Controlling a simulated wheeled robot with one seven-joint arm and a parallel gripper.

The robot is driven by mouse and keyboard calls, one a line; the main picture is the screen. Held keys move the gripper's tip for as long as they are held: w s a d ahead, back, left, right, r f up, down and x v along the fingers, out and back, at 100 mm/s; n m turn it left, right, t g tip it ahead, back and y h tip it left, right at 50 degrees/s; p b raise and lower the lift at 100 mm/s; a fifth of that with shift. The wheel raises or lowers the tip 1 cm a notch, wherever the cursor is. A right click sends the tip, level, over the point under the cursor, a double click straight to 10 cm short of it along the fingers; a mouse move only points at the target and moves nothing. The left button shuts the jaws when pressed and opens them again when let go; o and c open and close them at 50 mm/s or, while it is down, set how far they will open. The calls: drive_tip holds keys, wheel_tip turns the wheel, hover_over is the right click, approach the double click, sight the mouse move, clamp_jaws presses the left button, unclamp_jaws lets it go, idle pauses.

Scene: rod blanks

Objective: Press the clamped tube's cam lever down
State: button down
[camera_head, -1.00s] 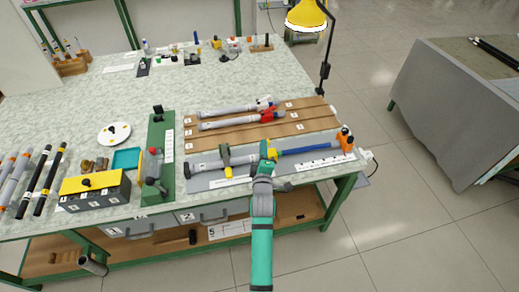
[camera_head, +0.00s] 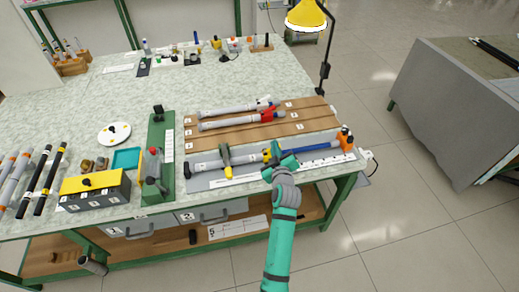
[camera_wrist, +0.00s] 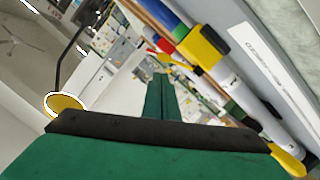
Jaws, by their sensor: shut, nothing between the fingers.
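A grey tube (camera_head: 245,161) lies along the grey front fixture (camera_head: 215,182); a blue rod (camera_head: 318,147) extends from its right end. A dark green clamp (camera_head: 224,153) with a yellow-tipped lever (camera_head: 228,172) straddles the tube; the lever points toward the front edge. A yellow collar (camera_head: 266,155) sits where tube meets rod and also shows in the wrist view (camera_wrist: 207,46). The clamp lever's yellow tip shows at the wrist view's lower right (camera_wrist: 285,160). My gripper (camera_head: 278,152) is shut and empty, just right of the collar; whether it touches cannot be told.
An orange end piece (camera_head: 345,139) stands at the fixture's right end. Wooden boards with tubes (camera_head: 240,113) lie behind. A green stand (camera_head: 159,190) and a yellow-topped box (camera_head: 95,188) are to the left.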

drive_tip(key=shift+r, duration=0.1)
drive_tip(key=s+r, duration=0.6)
drive_tip(key=s, duration=0.4)
drive_tip(key=shift+d, duration=0.15)
drive_tip(key=shift+f, duration=0.1)
drive_tip(key=s+a+f+m+h, duration=0.1)
drive_tip(key=s+f+m, duration=0.1)
drive_tip(key=s+f, duration=0.35)
drive_tip(key=s+f+m, duration=0.1)
drive_tip(key=s+f, duration=0.1)
drive_tip(key=s, duration=0.7)
drive_tip(key=s+a+f+m+h, duration=0.1)
drive_tip(key=s+f+m, duration=0.1)
drive_tip(key=s+f, duration=0.35)
drive_tip(key=s+a+r+m, duration=0.1)
drive_tip(key=s+r, duration=0.2)
drive_tip(key=s, duration=0.9)
drive_tip(key=s+a+r+m, duration=0.1)
drive_tip(key=s+r+m, duration=0.1)
drive_tip(key=s, duration=1.1)
drive_tip(key=shift+a+r, duration=0.25)
drive_tip(key=shift+r, duration=0.6)
